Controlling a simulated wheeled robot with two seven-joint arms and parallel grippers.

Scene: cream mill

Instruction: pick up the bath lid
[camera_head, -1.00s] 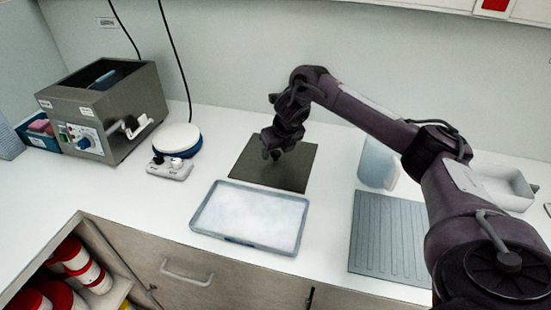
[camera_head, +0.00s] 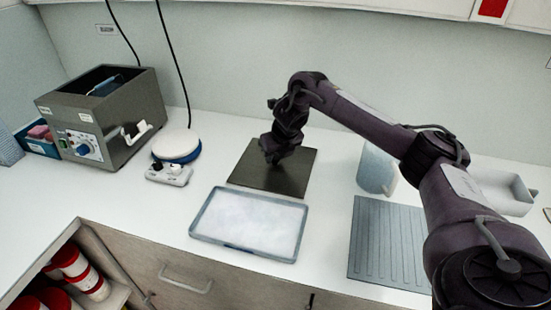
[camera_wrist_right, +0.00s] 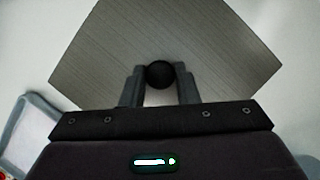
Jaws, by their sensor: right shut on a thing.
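The bath lid is a flat dark grey metal plate (camera_head: 290,180) lying on the white counter, behind the shallow tray. It also fills the upper part of the right wrist view (camera_wrist_right: 200,45), with a round black knob (camera_wrist_right: 159,74) on it. My right gripper (camera_head: 272,158) is over the lid, and in the wrist view its two fingers (camera_wrist_right: 159,88) are shut on the knob, one on each side. In the head view the gripper hides the knob. The lid looks flat on the counter; I cannot tell any gap under it. My left gripper is not in view.
A shallow tray (camera_head: 212,238) of white material lies in front of the lid. A steel water bath (camera_head: 140,95) stands at the back left, beside a round white-topped device (camera_head: 177,143). A pale jug (camera_head: 374,170) and a ribbed grey mat (camera_head: 385,245) are at the right.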

